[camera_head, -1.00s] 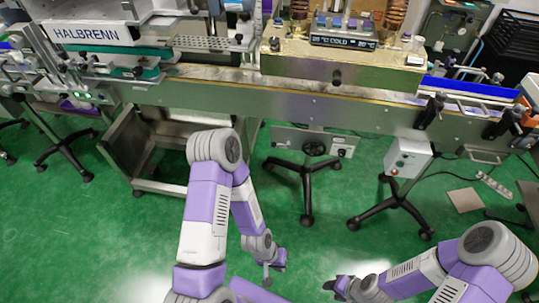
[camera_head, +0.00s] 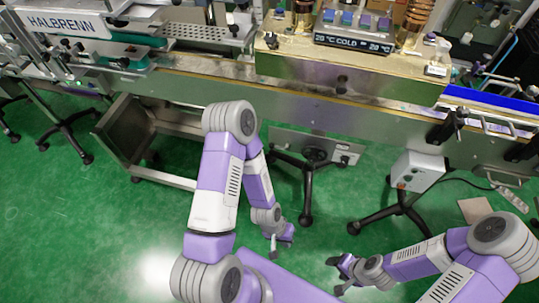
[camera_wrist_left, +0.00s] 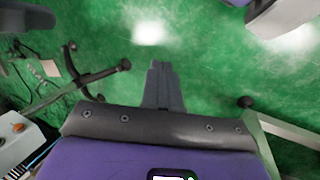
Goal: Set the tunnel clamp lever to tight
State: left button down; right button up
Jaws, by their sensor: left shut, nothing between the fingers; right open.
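The heat tunnel (camera_head: 350,72) is a brassy metal box on the conveyor line at the upper right of centre in the head view. My left gripper (camera_head: 274,252) hangs low over the floor in front of the machine, well apart from the tunnel. In the left wrist view its fingers (camera_wrist_left: 163,85) are together and empty, above green floor. My right gripper (camera_head: 334,262) is open and empty, low at the right.
The conveyor frame (camera_head: 290,108) runs across the view below the tunnel. A display (camera_head: 353,40) on the tunnel reads COLD. Black stand legs (camera_head: 306,185) and a grey control box (camera_head: 415,172) stand below the conveyor. Green floor (camera_head: 90,230) is clear at the lower left.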

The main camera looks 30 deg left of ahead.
pick_arm(q)
jog(key=w+d+f+n+g+h, duration=0.2)
jog(key=d+f+n+g+h, duration=0.1)
jog(key=d+f+n+h, duration=0.4)
jog(key=w+a+r+n+t+h, duration=0.25)
jog(key=w+n+t+h, duration=0.35)
jog(key=w+n+t, duration=0.45)
jog(key=w+a+n+t+y, duration=0.6)
jog(key=w+a+t, duration=0.2)
jog(key=a+t, duration=0.35)
jog(key=s+a+f+n+t+y, duration=0.1)
jog(key=s+a+n+t+y, duration=0.1)
jog(key=a+n+y, duration=0.2)
jog(key=s+a+f+n+t+y, duration=0.1)
jog(key=s+a+n+t+y, duration=0.1)
jog(key=a+y, duration=0.8)
jog(key=shift+n+t, duration=0.6)
jog(key=shift+n, duration=0.65)
jog(key=shift+w+d+r, duration=0.1)
jog(key=shift+w, duration=0.05)
